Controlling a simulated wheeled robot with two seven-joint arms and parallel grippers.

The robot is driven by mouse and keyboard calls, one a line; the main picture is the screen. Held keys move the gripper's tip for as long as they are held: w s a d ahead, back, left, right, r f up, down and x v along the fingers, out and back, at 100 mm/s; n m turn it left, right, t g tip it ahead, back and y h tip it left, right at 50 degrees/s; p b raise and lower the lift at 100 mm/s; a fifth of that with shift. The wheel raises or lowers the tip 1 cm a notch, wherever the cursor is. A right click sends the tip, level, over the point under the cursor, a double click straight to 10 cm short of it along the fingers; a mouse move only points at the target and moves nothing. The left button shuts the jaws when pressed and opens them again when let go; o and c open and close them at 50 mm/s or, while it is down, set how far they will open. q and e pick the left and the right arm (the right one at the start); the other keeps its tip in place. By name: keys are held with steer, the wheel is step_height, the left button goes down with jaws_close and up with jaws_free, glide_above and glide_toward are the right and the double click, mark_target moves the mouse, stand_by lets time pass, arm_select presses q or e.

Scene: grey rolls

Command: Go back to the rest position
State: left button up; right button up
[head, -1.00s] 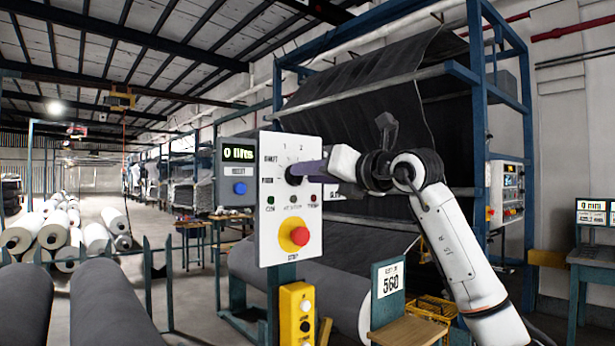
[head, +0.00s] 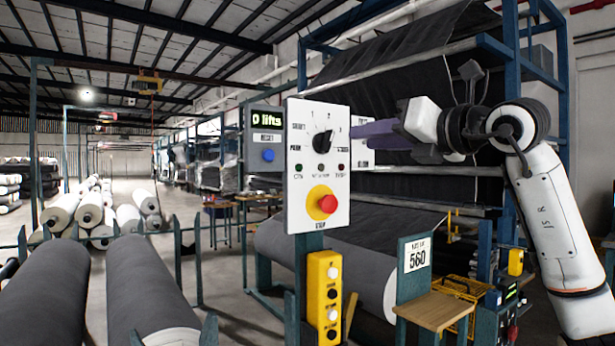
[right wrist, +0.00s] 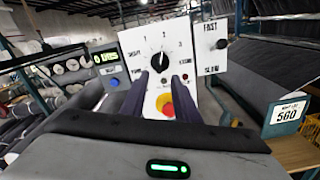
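The white control panel (head: 317,170) stands upright at the middle of the head view, with a black rotary knob (head: 322,143) above a red stop button on yellow (head: 321,202). My right gripper (head: 358,131) is just right of the panel in the head view, its purple fingers reaching towards the knob from the side. In the right wrist view, its two dark fingers (right wrist: 159,82) stand apart with nothing held between them. The knob (right wrist: 160,62) shows beyond the fingertips, its pointer roughly upward, apart from the gripper. My left gripper is in neither view.
Large grey rolls (head: 148,285) lie at the lower left. Blue frames stand behind.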

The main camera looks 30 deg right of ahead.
steer(key=shift+f, duration=0.1)
steer(key=w+a+f+g+y, duration=0.25)
steer(key=a+f+y, duration=0.45)
steer(key=a+f, duration=0.6)
steer(key=w+a+f+g+y, duration=0.1)
steer(key=a+f+g+y, duration=0.2)
steer(key=a+f+y, duration=0.7)
steer(key=s+d+f+m+t+h, duration=0.1)
steer(key=s+f+m+t+h, duration=0.15)
steer(key=f+m+h, duration=0.85)
steer(key=s+f+m+t+h, duration=0.3)
steer(key=f+m, duration=1)
steer(key=f, duration=1.1)
steer(key=s+a+f+m+g+h, duration=0.2)
steer(key=s+f+m+g, duration=0.4)
steer(key=s+f, duration=1.5)
steer(key=s+a+g, duration=0.1)
steer(key=s+g, duration=0.1)
steer(key=g, duration=0.1)
steer(key=shift+s+a+f+m, duration=0.15)
steer(key=shift+s+f+m, duration=0.1)
steer(key=shift+f+m, duration=0.15)
